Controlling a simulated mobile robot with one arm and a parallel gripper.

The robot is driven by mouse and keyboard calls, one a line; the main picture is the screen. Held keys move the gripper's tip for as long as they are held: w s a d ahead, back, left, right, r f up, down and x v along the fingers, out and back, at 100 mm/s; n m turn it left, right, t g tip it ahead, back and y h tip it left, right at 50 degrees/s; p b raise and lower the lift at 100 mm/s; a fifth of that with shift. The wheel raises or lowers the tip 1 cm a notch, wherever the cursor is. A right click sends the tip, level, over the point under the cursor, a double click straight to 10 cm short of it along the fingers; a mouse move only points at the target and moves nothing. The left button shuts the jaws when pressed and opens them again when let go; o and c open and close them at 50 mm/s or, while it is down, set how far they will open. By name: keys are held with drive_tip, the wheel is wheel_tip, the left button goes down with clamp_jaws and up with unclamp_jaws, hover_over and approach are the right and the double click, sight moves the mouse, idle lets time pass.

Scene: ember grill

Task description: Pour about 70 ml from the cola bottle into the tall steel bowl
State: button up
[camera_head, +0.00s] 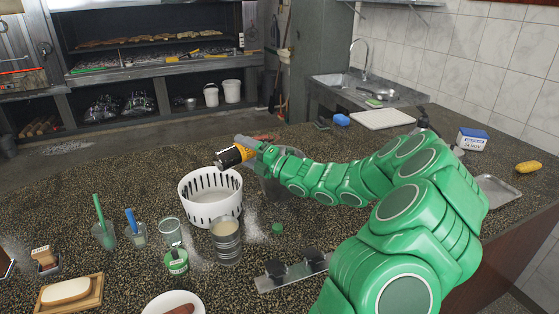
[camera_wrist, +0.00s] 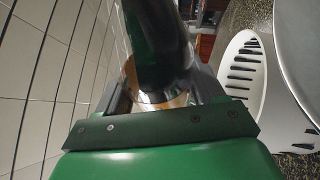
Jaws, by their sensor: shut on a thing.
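The cola bottle (camera_head: 233,156), dark with an orange label, is in my gripper (camera_head: 249,148). It is tilted close to horizontal above the white slotted basket's back edge, its visible end pointing left. In the wrist view the dark bottle (camera_wrist: 157,45) stands between the jaws (camera_wrist: 160,93), which are shut on it. A grey metal vessel (camera_head: 272,187), probably the tall steel bowl, is mostly hidden behind my arm, right of the basket. A pale, smooth curved surface at the wrist view's upper right may be this bowl (camera_wrist: 302,45). I cannot see any liquid flowing.
The white slotted basket (camera_head: 211,208) is close below the bottle. An open tin can (camera_head: 227,243), a glass (camera_head: 171,232) and a green-labelled jar (camera_head: 176,262) stand in front. A metal strip with black knobs (camera_head: 292,272) lies near my arm. A white board (camera_head: 383,119) lies behind.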

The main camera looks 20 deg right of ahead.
sight(239, 160)
drive_tip(key=shift+s+a+r, duration=0.1)
drive_tip(key=shift+s, duration=0.05)
drive_tip(key=shift+s+a+m, duration=0.25)
drive_tip(key=shift+m, duration=0.05)
idle(0.4)
drive_tip(key=shift+a, duration=0.1)
drive_tip(key=shift+s+a+r+m, duration=0.1)
drive_tip(key=shift+a+m, duration=0.1)
drive_tip(key=shift+m, duration=0.2)
idle(1.9)
drive_tip(key=n, duration=0.1)
drive_tip(key=f+n, duration=0.1)
drive_tip(key=shift+n+g, duration=0.3)
drive_tip(key=shift+g, duration=0.1)
drive_tip(key=shift+s+a+f+n+g, duration=0.25)
drive_tip(key=shift+a+f+n, duration=0.2)
drive_tip(key=shift+f+n, duration=0.35)
drive_tip(key=shift+w+d, duration=0.1)
idle(1.2)
